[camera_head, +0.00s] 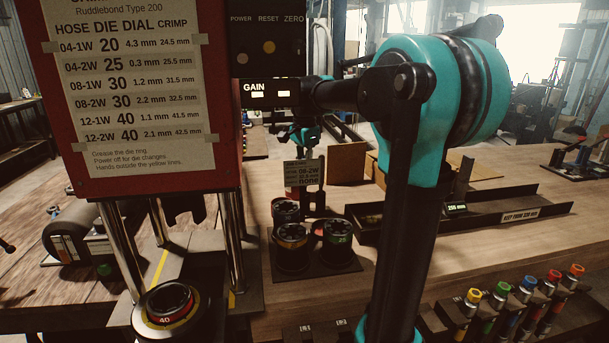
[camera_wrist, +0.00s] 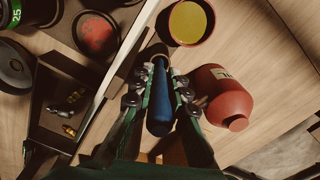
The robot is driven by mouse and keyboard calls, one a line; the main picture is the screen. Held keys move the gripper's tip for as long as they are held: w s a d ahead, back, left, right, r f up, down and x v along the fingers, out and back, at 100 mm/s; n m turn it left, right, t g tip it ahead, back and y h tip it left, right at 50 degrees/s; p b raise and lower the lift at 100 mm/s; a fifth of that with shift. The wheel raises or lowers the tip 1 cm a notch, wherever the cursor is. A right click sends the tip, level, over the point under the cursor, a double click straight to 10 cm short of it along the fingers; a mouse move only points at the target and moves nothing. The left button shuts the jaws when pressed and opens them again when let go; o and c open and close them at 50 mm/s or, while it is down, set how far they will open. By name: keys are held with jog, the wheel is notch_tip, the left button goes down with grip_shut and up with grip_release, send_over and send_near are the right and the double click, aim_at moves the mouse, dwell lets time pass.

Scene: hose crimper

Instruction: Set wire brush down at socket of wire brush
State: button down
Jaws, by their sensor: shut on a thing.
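In the wrist view, the wire brush (camera_wrist: 161,98) shows as a blue handle between the two dark green fingers of my gripper (camera_wrist: 160,75). The gripper is shut on it. The handle's rounded end points towards the bottom of the picture. Its other end runs to a dark, narrow part near the top; the bristles are not clear. I cannot make out the brush's socket for certain. In the head view, my gripper (camera_head: 305,134) is small, beyond the crimper's right side and above the bench. The brush cannot be told apart there.
A dark tray (camera_wrist: 50,122) with brass fittings lies left. The red crimper (camera_head: 140,190) fills the head view's left. Bare bench shows at right (camera_head: 520,245).

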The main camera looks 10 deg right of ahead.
jog(key=shift+f, duration=0.1)
jog(key=c, duration=1.4)
grip_release()
notch_tip(320, 180, up, 12)
